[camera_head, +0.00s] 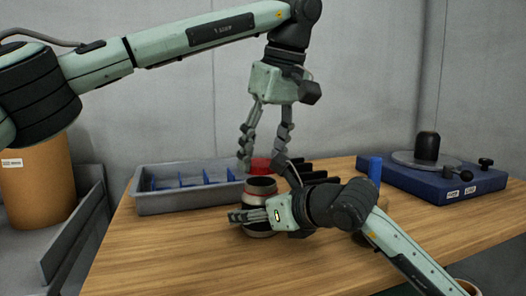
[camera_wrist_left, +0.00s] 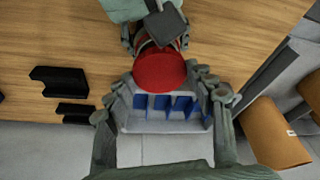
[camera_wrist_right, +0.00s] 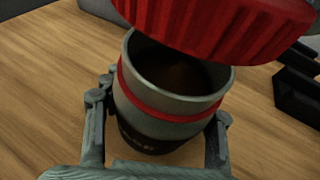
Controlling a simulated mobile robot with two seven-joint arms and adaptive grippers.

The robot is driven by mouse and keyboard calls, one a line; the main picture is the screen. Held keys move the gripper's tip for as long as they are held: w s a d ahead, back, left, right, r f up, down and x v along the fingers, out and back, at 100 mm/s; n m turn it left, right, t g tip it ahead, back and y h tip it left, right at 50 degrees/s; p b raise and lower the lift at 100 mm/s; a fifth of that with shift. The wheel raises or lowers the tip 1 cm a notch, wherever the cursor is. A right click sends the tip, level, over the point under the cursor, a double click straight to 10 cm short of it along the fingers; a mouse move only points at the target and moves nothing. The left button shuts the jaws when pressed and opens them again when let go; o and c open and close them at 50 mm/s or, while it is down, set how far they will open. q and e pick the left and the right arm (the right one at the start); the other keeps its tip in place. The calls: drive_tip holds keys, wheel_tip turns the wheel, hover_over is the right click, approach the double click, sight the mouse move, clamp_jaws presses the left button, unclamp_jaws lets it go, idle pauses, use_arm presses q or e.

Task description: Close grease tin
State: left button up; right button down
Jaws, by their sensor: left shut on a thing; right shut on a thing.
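The open grease tin (camera_head: 258,187), a metallic can with a red band and dark inside, stands upright on the table. It fills the middle of the right wrist view (camera_wrist_right: 170,125), its mouth uncovered in front. My right gripper (camera_head: 250,216) is shut around its body, one finger on each side (camera_wrist_right: 160,108). The round red lid (camera_head: 261,165) is held by my left gripper (camera_head: 263,166), which points down from above. In the right wrist view the ridged lid (camera_wrist_right: 215,22) hangs over the far part of the tin's mouth, apart from its rim. In the left wrist view the lid (camera_wrist_left: 160,70) hides part of the tin.
A grey bin with blue dividers (camera_head: 150,205) stands behind and left of the tin. Black holders (camera_head: 318,172) and a blue cylinder (camera_head: 375,168) stand to the right. A blue device (camera_head: 430,186) sits at the far right. The front left of the wooden table (camera_head: 170,255) is clear.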

sight(260, 164)
use_arm(q)
drive_tip(key=shift+f, duration=0.1)
drive_tip(key=shift+f, duration=0.8)
drive_tip(key=shift+f, duration=0.6)
drive_tip(key=m, duration=0.1)
drive_tip(key=m+h, duration=0.1)
drive_tip(key=m, duration=0.3)
drive_tip(key=shift+s+a+t, duration=0.1)
drive_tip(key=shift+a+t, duration=0.15)
drive_tip(key=shift+t, duration=0.05)
drive_tip(key=m+h, duration=0.2)
drive_tip(key=m, duration=0.3)
drive_tip(key=o, duration=0.7)
